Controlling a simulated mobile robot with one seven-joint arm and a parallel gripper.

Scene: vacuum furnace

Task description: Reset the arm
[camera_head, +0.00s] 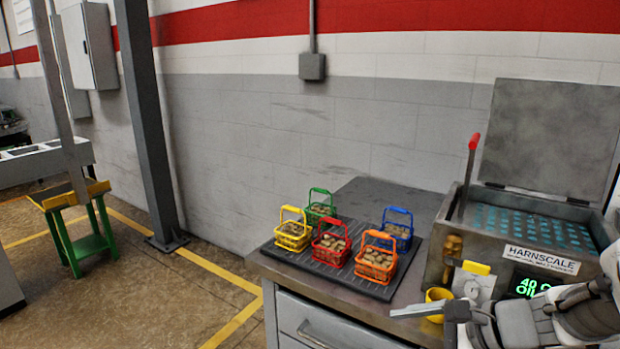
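My arm reaches in from the lower right corner, in front of the grey HARNSCALE machine (541,260). My gripper (418,311) points left at the front edge of the grey cabinet top (345,297). It is small and seen side-on, so I cannot tell whether its fingers are open or shut. A yellow cup-like thing (437,295) shows right behind the gripper. I cannot tell whether they touch.
A dark ribbed mat (330,272) holds yellow (293,235), green (319,207), red (331,247), blue (397,232) and orange (376,262) baskets of brownish pieces. The machine's lid (550,135) stands open beside a red-tipped lever (470,165). A post (148,120) and floor space lie left.

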